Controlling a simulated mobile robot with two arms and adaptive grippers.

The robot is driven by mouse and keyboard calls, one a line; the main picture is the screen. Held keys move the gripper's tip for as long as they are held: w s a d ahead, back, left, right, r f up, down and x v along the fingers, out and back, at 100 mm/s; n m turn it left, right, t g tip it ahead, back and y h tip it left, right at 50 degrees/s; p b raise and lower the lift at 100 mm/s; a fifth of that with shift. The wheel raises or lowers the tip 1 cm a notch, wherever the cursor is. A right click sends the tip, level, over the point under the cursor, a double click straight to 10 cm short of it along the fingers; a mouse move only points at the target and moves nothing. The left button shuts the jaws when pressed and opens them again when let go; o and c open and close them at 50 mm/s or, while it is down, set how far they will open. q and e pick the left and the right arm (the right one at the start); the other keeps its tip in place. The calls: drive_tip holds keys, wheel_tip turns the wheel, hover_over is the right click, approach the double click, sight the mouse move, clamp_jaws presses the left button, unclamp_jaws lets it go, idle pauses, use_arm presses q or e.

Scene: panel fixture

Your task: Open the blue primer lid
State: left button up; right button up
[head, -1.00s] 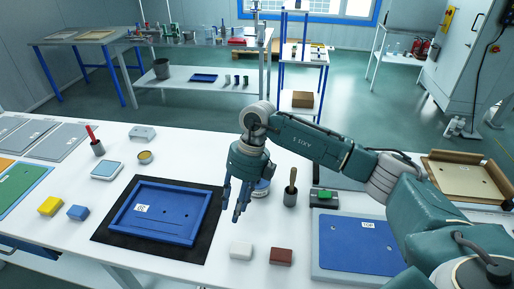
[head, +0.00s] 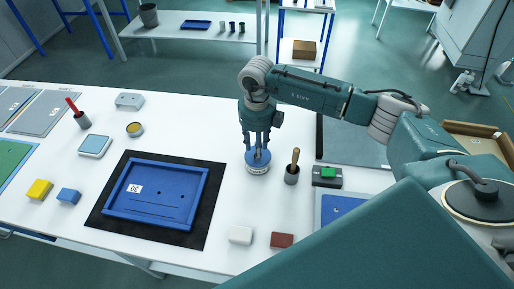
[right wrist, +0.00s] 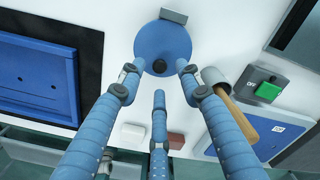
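The primer can (head: 257,168) stands upright on the white table, with a round blue lid (head: 252,156). In the right wrist view the lid (right wrist: 163,40) shows from above, with a small dark knob (right wrist: 159,66) on it. My right gripper (head: 258,152) points straight down over the can, its fingertips close above the lid. In the right wrist view its three fingers (right wrist: 159,78) are spread around the knob with gaps, apparently not touching it. My left gripper is out of view.
A cup with a wooden-handled tool (head: 292,173) stands just right of the can. A box with a green button (head: 327,175) is further right. A blue tray (head: 115,200) lies left on a black mat. White (head: 240,235) and brown (head: 282,240) blocks lie in front.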

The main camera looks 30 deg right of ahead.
drive_tip(key=shift+f, duration=1.45)
drive_tip(key=shift+c, duration=0.8)
clamp_jaws()
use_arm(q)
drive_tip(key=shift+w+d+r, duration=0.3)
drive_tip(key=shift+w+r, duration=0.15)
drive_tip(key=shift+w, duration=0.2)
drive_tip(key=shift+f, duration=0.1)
use_arm(e)
drive_tip(key=shift+w+d, duration=0.1)
